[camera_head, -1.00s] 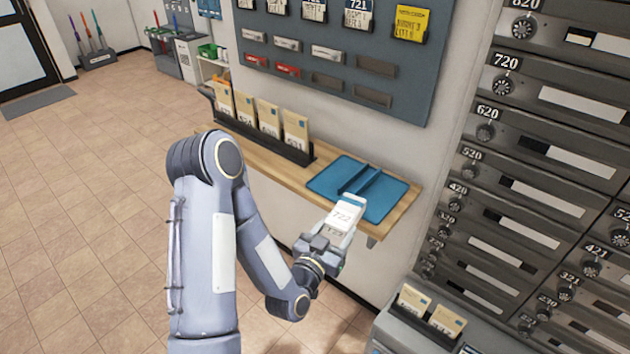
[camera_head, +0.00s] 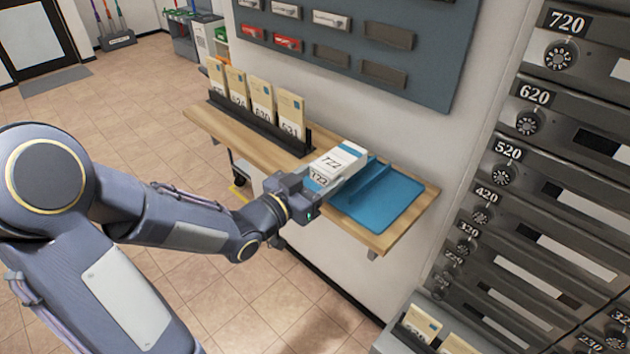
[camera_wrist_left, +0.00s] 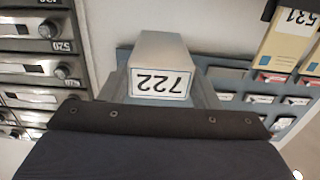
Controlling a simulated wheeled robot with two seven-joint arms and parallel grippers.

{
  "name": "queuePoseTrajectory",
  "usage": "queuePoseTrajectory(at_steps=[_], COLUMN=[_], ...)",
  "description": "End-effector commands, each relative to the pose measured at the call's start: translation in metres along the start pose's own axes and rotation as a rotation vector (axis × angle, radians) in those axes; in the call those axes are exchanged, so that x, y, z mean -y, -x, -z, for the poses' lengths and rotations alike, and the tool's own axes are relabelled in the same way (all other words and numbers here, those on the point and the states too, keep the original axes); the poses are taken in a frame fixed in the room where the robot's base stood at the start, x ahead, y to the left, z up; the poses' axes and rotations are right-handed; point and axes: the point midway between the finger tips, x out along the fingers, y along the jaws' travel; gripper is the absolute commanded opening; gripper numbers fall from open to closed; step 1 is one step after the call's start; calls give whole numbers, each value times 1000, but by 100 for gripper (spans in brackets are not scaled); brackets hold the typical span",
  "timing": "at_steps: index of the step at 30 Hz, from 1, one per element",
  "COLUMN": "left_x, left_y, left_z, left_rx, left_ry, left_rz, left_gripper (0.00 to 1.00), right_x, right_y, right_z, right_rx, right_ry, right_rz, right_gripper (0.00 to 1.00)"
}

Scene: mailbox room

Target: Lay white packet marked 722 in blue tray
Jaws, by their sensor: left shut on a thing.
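The white packet marked 722 (camera_head: 338,163) is held in my left gripper (camera_head: 312,191), which is shut on its near end. The packet points away from the gripper and shows above the left part of the blue tray (camera_head: 395,212), hiding some of it. I cannot tell whether packet and tray touch. In the left wrist view the packet (camera_wrist_left: 160,68) sticks out beyond the gripper, its 722 label upside down. The blue tray lies on a wooden shelf (camera_head: 233,132) and has a raised divider. My right gripper is not in view.
A dark rack of tan envelopes (camera_head: 262,110) stands on the shelf left of the tray. A grey slotted board (camera_head: 420,50) hangs on the wall above. Numbered mailboxes (camera_head: 535,180) fill the right side. Another holder with tan cards (camera_head: 422,325) is at the bottom right.

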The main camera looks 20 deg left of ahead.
Motion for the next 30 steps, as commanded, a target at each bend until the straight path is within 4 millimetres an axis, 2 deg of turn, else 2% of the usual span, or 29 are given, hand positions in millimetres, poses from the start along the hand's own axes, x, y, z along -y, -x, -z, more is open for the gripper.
queuePoseTrajectory(at_steps=[20, 24, 30], left_x=[-1, 0, 0], left_y=[-77, -76, -76], left_z=[-31, -49, -61], left_rx=[-1, -2, -3], left_ry=[0, -2, -1], left_rz=[-2, 0, 0], left_gripper=[34, 34, 34], right_x=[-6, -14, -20], right_y=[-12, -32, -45], right_z=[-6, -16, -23], right_rx=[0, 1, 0], right_ry=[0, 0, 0], right_rz=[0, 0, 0], right_gripper=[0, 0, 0])
